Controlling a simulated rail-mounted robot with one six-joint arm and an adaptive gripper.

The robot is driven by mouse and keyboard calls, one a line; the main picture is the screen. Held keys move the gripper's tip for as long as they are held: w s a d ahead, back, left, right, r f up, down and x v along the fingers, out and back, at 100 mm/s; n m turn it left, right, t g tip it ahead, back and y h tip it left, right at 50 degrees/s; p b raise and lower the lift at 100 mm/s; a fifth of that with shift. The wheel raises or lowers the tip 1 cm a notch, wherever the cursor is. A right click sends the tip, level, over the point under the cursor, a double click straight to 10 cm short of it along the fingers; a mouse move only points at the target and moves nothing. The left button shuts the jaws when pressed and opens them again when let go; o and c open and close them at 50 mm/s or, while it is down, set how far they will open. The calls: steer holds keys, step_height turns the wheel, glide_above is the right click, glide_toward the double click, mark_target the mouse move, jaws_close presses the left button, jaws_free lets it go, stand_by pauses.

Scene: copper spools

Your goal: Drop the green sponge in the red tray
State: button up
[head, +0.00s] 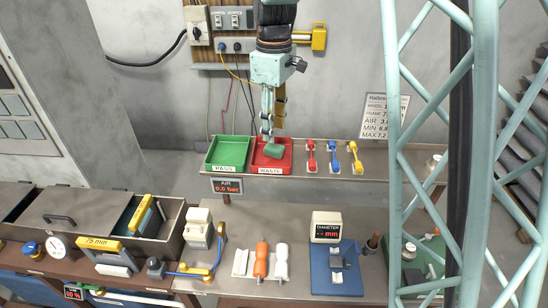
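The green sponge (275,150) is at the lower end of my gripper (270,138), at the red tray. The red tray (260,165), labelled "WASTE", stands on the back shelf. My gripper points down over the tray, and its fingers appear closed around the sponge. The sponge shows over the tray's inside; I cannot tell whether it touches the tray floor. The fingertips are small and partly hidden in this view.
A green tray (229,150) labelled "PASS" stands just left of the red tray. Red, blue and yellow handled tools (333,155) lie to its right. A pale lattice column (440,150) crosses the right side. The front bench holds spools, gauges and a metal box (75,210).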

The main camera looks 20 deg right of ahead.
step_height(320, 180, up, 7)
steer(key=shift+f, duration=0.15)
stand_by(0.9)
steer(key=shift+s, duration=0.1)
steer(key=s+r+m+t+b, duration=0.2)
steer(key=s+m+b, duration=0.5)
steer(key=s, duration=1.4)
steer(key=s+f+m+t+b, duration=0.1)
steer(key=s+f+b, duration=0.4)
steer(key=s, duration=0.5)
steer(key=s+f+m+t+b, duration=0.1)
steer(key=s+f+b, duration=0.4)
steer(key=s, duration=0.6)
steer(key=shift+m+b, duration=0.35)
steer(key=shift+m, duration=0.15)
